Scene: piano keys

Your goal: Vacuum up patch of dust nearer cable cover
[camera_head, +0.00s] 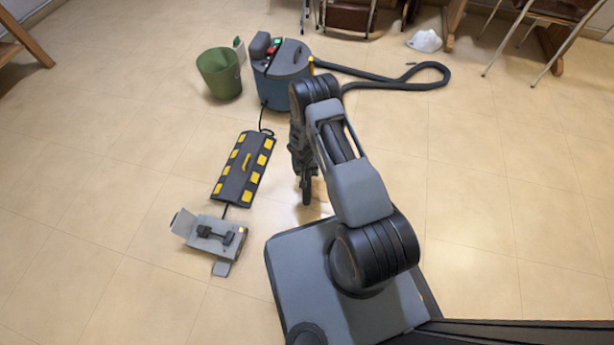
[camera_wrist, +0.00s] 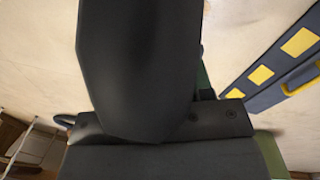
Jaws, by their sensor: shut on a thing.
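The cable cover (camera_head: 235,183), black with yellow blocks and a yellow handle, lies flat on the floor left of my arm. It also shows at the right of the wrist view (camera_wrist: 282,68). My gripper (camera_head: 305,172) points down low over the floor, to the right of the cover. It is shut on a dark grey piece (camera_wrist: 140,65), seemingly the vacuum's wand, which fills the middle of the wrist view. The blue-grey vacuum (camera_head: 283,82) stands at the back, with its dark hose (camera_head: 400,84) looping right.
A green bucket (camera_head: 220,74) stands left of the vacuum. An open grey floor box (camera_head: 207,246) lies at the cover's near end, joined by a cable. A white heap (camera_head: 425,41) and chairs (camera_head: 553,12) are at the back. Floor at left and right is clear.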

